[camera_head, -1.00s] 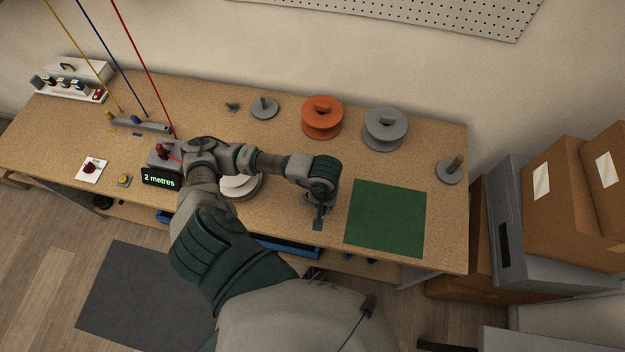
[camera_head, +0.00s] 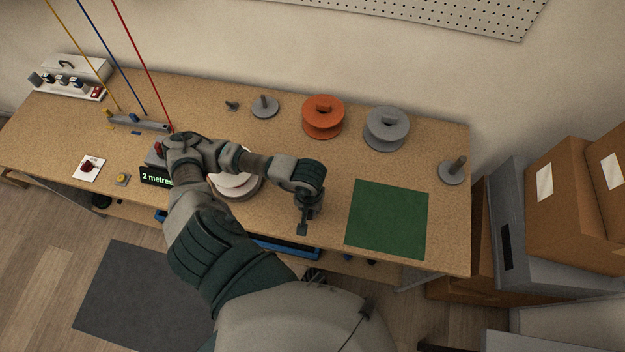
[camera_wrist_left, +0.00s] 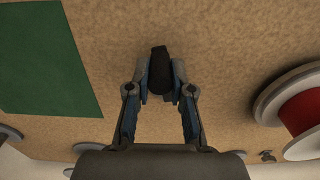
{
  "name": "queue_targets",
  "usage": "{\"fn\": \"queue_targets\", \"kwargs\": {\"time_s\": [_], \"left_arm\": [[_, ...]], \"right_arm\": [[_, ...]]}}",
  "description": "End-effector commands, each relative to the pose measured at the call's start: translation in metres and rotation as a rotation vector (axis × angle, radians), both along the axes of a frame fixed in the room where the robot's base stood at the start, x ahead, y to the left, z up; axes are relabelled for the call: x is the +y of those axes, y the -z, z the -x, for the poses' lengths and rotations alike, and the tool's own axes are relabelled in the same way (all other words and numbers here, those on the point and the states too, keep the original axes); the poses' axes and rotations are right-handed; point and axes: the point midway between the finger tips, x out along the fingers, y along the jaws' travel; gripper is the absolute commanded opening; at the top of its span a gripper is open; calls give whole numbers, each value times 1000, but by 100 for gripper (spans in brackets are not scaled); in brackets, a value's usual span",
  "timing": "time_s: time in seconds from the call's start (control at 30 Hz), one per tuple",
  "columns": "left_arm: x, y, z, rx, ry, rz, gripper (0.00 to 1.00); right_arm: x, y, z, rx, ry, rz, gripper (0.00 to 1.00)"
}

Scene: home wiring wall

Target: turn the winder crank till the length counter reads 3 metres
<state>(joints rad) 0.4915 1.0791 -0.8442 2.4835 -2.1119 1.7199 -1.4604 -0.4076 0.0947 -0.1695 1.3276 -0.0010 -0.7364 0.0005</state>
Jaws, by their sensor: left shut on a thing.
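The length counter (camera_head: 156,176) reads "2 metres" in green at the left of the bench; my arm covers its right edge. The winder's pale reel (camera_head: 233,185) is partly hidden under my left arm. In the left wrist view its white flange and red winding (camera_wrist_left: 303,112) show at the right. My left gripper (camera_head: 303,220) is right of the reel, near the bench's front edge. In the left wrist view the gripper (camera_wrist_left: 160,80) is shut on a dark knob, the crank handle (camera_wrist_left: 160,66). The rest of the crank is hidden. My right gripper is not in view.
A green mat (camera_head: 387,219) lies right of my gripper. An orange spool (camera_head: 323,116) and a grey spool (camera_head: 387,128) stand behind. Red, blue and yellow wires run up at the left. Cardboard boxes (camera_head: 575,200) stand beyond the bench's right end.

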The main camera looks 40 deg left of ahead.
Motion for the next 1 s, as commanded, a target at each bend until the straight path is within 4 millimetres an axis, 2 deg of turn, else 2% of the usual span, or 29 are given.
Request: {"fn": "queue_targets", "kwargs": {"time_s": [0.27,0.57,1.0], "left_arm": [[3,0,-1,-3,-3,-4,0],[19,0,10,-2,-1,-5,0],[24,0,12,0,-3,-4,0]], "right_arm": [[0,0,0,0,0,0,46],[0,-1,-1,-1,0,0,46],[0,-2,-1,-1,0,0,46]]}}
